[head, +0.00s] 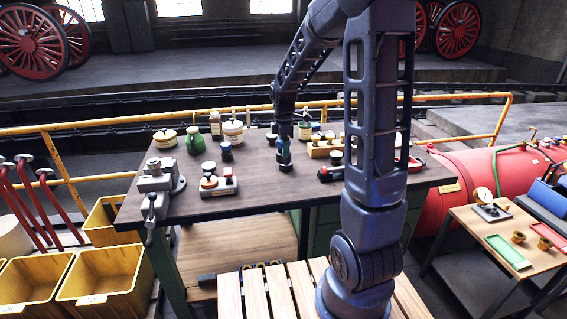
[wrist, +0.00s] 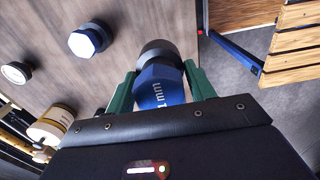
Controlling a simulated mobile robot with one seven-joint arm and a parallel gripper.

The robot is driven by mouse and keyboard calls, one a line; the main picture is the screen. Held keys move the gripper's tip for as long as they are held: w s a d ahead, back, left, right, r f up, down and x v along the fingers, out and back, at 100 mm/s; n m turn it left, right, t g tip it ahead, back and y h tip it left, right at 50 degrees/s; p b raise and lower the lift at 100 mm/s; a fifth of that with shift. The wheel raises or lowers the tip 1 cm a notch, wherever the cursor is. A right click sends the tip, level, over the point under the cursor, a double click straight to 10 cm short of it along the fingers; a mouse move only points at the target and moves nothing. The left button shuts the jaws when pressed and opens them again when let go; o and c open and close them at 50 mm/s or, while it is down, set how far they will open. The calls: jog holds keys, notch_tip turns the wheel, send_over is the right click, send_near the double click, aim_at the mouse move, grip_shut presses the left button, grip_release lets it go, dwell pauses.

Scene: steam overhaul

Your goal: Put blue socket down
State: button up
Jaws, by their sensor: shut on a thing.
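My gripper (head: 284,148) is shut on a blue socket (head: 285,160) over the dark-topped workbench (head: 255,189). In the wrist view, the green fingers of my gripper (wrist: 161,84) stand on either side of the blue socket (wrist: 162,88), which has white "mm" lettering and a dark round end pointing away from me. In the head view its lower end is close to the bench top; I cannot tell whether it touches. A second blue socket (head: 226,151) stands on the bench to the left, also in the wrist view (wrist: 90,40).
A green bottle (head: 194,140) and jars (head: 233,132) stand behind. A wooden block (head: 322,149) is to the right. Bare bench lies in front of the held socket.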

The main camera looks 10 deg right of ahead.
notch_tip(320, 180, up, 6)
jog(key=shift+w+r, duration=0.1)
jog(key=w+a, duration=0.4)
jog(key=w, duration=1)
jog(key=w+a, duration=0.4)
jog(key=w, duration=1)
notch_tip(320, 180, down, 19)
jog(key=shift+s+f, duration=0.1)
jog(key=shift+f, duration=0.05)
jog(key=shift+f, duration=0.15)
jog(key=o, duration=1.4)
jog(key=shift+c, duration=0.2)
